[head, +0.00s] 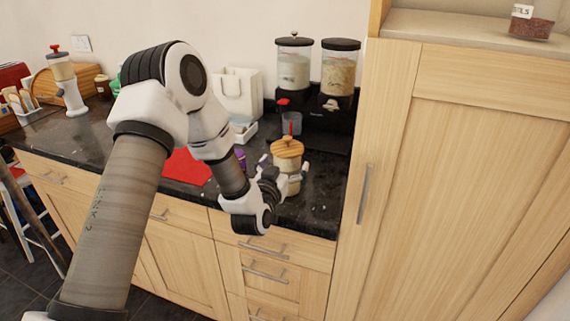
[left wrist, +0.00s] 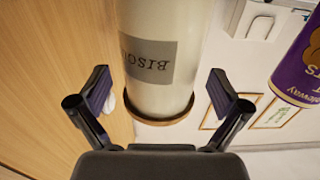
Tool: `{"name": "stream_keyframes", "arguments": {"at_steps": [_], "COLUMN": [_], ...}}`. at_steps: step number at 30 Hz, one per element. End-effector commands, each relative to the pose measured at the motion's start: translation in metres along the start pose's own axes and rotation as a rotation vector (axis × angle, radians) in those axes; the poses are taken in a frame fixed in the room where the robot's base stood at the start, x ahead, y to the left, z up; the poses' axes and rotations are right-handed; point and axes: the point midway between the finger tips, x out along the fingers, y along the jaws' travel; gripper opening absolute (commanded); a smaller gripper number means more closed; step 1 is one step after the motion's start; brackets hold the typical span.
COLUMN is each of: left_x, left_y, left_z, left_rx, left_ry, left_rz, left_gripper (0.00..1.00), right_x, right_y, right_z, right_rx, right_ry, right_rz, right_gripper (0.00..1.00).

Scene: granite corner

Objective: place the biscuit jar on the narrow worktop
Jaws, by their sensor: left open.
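The biscuit jar (head: 289,184), pale with a round wooden lid, stands upright on the dark granite worktop (head: 325,194) near its right end. The arm hides part of the jar's front in the head view. My right gripper is not in view.
Cereal dispensers (head: 318,75) stand behind the jar, and a tall wooden cabinet (head: 450,170) rises close on its right. A purple can (head: 240,159) is left of the jar; it also shows in the left wrist view (left wrist: 304,65). A red mat (head: 187,167) lies further left.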

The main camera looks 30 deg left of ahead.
Motion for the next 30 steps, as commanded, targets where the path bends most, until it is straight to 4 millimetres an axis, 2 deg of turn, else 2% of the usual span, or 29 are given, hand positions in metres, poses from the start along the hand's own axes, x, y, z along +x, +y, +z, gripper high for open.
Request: {"name": "stream_keyframes", "arguments": {"at_steps": [4,5,8,16,18,20,23,26,29,30], "left_x": [0.000,-0.004,-0.021,-0.091,-0.104,-0.113,-0.120,-0.129,-0.160,-0.182], "left_y": [0.000,0.000,0.000,0.000,0.000,0.000,0.003,0.018,0.040,0.047], "left_z": [-0.007,-0.003,-0.001,-0.001,-0.006,-0.006,0.004,0.050,0.138,0.177], "left_rx": [0.000,-0.001,-0.001,-0.002,0.001,0.001,0.004,0.019,0.045,0.057], "left_ry": [0.001,-0.002,-0.003,-0.003,-0.005,-0.004,-0.029,-0.181,-0.486,-0.636], "left_rz": [0.000,0.000,0.000,0.000,0.001,0.001,0.010,0.063,0.140,0.168], "left_gripper": [1.00,1.00,1.00,1.00,1.00,1.00,1.00,1.00,1.00,1.00], "right_x": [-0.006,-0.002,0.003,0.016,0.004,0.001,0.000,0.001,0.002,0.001], "right_y": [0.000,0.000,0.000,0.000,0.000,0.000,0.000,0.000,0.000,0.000], "right_z": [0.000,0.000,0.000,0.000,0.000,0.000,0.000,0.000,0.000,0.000], "right_rx": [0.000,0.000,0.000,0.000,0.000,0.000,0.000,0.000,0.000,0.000], "right_ry": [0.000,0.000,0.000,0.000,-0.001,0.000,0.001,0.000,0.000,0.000], "right_rz": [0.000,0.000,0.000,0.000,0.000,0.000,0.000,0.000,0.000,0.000], "right_gripper": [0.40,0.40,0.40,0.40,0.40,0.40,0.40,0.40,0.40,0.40]}}
